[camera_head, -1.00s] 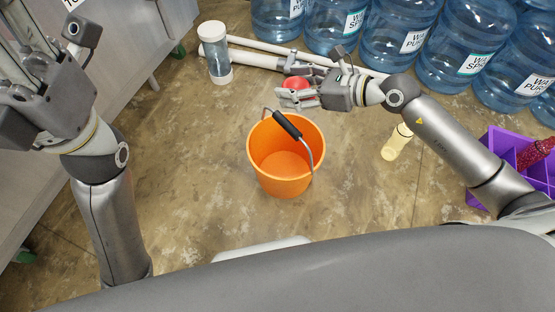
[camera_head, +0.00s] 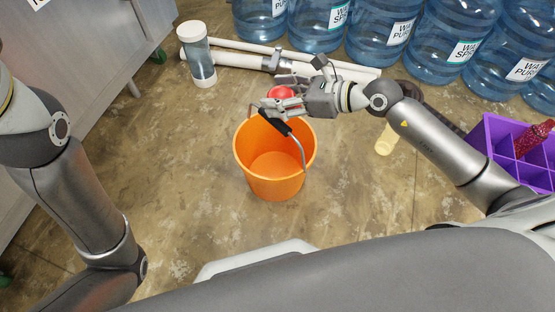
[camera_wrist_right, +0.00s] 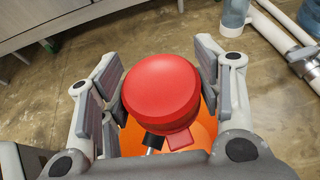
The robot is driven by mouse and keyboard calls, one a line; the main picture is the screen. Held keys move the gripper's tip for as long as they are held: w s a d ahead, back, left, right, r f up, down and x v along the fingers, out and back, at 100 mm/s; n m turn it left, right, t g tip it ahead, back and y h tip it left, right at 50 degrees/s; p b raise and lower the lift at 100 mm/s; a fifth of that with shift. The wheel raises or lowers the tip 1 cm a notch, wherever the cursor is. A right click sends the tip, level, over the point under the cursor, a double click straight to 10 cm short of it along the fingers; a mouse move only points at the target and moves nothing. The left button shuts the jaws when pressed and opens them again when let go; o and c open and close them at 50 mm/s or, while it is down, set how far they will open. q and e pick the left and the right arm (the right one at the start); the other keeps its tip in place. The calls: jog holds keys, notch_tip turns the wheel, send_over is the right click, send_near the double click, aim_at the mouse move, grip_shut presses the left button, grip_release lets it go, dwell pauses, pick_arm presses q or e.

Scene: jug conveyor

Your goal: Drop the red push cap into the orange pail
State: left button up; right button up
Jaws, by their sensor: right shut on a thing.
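The red push cap (camera_head: 281,93) is held in my right gripper (camera_head: 280,98), above the far rim of the orange pail in the head view. In the right wrist view the red cap (camera_wrist_right: 162,92) sits between the two fingers of the right gripper (camera_wrist_right: 158,95), with the orange pail (camera_wrist_right: 133,138) partly hidden behind it. The orange pail (camera_head: 275,180) stands upright on the floor and looks empty. Its handle, with a black grip (camera_head: 274,124), crosses its opening near the gripper. My left arm is at the left edge; its gripper is out of the picture.
A clear cylinder with white ends (camera_head: 201,62) stands behind and left, beside white pipes (camera_head: 240,57). Blue water jugs (camera_head: 385,35) line the back. A pale yellow bottle (camera_head: 386,143) is right of the pail, and a purple crate (camera_head: 487,143) further right.

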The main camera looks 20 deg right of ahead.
jog(key=o, duration=0.8)
jog(key=shift+v, duration=5.95)
